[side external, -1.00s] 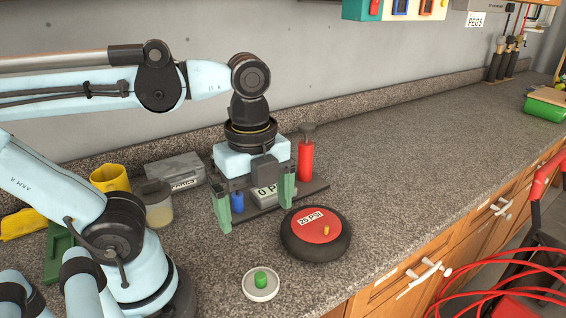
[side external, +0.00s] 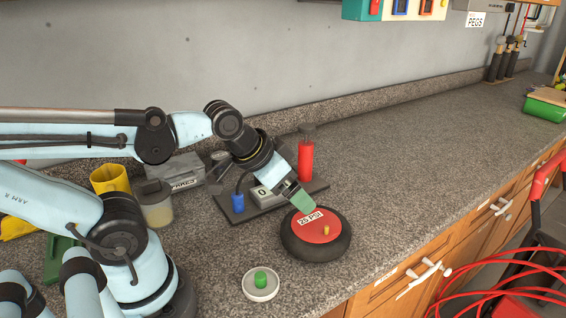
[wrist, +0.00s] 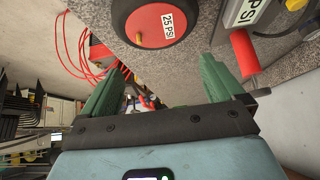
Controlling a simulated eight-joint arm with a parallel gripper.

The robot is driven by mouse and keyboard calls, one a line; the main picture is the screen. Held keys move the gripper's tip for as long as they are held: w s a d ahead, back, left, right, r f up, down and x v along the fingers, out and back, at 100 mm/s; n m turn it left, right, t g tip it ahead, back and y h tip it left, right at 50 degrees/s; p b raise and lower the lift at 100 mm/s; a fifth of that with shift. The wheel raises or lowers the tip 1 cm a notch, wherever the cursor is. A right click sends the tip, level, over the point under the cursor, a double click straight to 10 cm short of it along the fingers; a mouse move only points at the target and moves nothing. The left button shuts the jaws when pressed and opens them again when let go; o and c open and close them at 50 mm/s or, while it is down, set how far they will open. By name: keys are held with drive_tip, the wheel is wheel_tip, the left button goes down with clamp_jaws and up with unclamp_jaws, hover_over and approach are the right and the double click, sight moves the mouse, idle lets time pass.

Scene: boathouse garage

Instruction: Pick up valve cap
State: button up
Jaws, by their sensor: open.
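A small green cap (side external: 261,278), which looks like the valve cap, sits in a round white dish (side external: 247,290) near the counter's front edge. I do not see it in the wrist view. A black wheel (side external: 318,251) with a red "25 PSI" face lies flat behind and right of the dish. A small orange valve stem (side external: 326,230) stands on its face and also shows in the wrist view (wrist: 139,39). My gripper (side external: 304,202) is tilted, its green fingers near the wheel's back left edge. In the wrist view (wrist: 162,62) the fingers are spread and empty.
Behind the wheel is a dark board (side external: 236,213) with a grey gauge box, a blue piece and a red cylinder (side external: 305,160). A clear jar (side external: 157,212) and yellow cup (side external: 110,180) stand left. The counter right of the wheel is free.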

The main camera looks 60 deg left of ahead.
drive_tip(key=shift+w, duration=0.1)
drive_tip(key=c, duration=0.7)
drive_tip(key=n+g, duration=0.7)
drive_tip(key=n, duration=0.4)
hover_over(260, 275)
drive_tip(key=shift+f, duration=6.15)
